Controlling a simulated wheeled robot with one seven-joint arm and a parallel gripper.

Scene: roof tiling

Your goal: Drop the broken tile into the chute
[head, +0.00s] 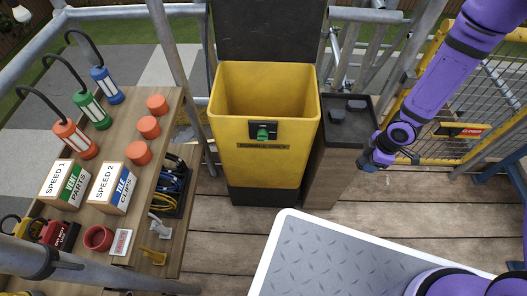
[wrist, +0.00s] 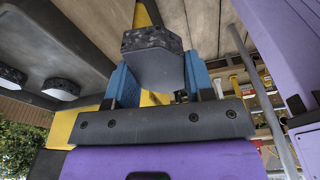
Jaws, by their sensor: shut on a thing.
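The chute (head: 264,166) is a tall yellow bin with a black base, a dark raised lid and a green latch on its front; its top is open. My gripper (head: 369,163) is at the right of the chute, beside the wooden stand. In the wrist view my gripper (wrist: 163,88) has its blue fingers shut on a dark grey broken tile piece (wrist: 155,68) with a rough, speckled edge. I cannot make out the held piece clearly in the head view.
A dark tray (head: 364,130) on a wooden stand holds two dark pieces (head: 356,104), right of the chute. A wooden shelf (head: 164,110) with lamps, boxes and orange discs stands left. A yellow mesh gate (head: 470,85) is at the right. A grey metal surface (head: 330,262) lies in front.

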